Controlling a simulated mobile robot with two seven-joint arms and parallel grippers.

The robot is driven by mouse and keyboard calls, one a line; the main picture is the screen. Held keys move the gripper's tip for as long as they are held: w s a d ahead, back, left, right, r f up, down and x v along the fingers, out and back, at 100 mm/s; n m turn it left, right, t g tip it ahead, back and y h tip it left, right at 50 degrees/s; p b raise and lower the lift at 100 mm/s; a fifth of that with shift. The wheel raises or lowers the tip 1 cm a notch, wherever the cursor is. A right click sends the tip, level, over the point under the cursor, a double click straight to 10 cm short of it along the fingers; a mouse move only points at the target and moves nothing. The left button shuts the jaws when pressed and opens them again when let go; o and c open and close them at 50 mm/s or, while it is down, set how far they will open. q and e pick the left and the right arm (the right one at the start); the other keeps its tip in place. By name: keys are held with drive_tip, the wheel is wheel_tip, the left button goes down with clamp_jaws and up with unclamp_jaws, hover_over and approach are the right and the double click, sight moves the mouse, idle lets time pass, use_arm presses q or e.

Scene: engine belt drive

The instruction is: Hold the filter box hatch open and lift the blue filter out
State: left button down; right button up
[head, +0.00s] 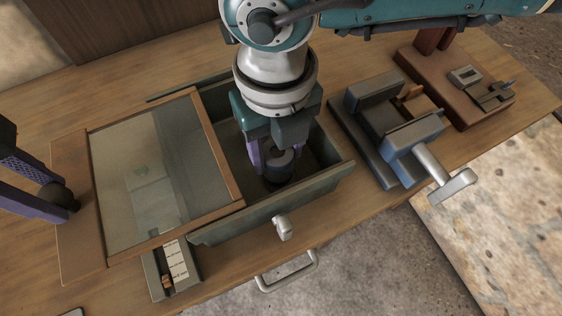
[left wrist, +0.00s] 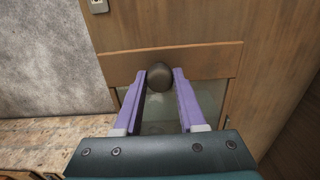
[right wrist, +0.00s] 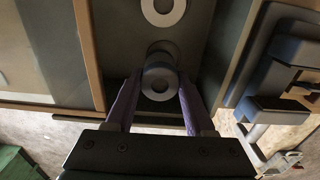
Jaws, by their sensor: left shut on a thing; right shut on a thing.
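A wood-framed glass hatch (head: 160,170) lies over the left part of a grey-green box (head: 320,190); the box's right part is open. My left gripper (left wrist: 159,80) is shut on the hatch's dark round knob (left wrist: 159,74), which also shows in the head view (head: 56,196). My right gripper (head: 270,160) reaches down into the open part. It is shut on a dark grey round piece (right wrist: 159,82) with a lighter ring on top. A similar ringed piece (right wrist: 163,8) shows beyond it in the right wrist view. No part looks clearly blue.
A blue-grey vise (head: 390,130) with a pale handle stands right of the box. A red-brown stand (head: 450,85) is behind it. A small tray (head: 172,270) sits in front of the hatch. A pale handle (head: 283,228) protrudes at the box's front. Bare tabletop lies behind the hatch.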

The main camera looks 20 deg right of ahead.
sight(277, 152)
use_arm(q)
drive_tip(key=shift+a+f, duration=0.1)
drive_tip(key=shift+a, duration=0.05)
use_arm(e)
wheel_tip(277, 152, up, 10)
drive_tip(key=shift+r, duration=0.2)
idle(0.4)
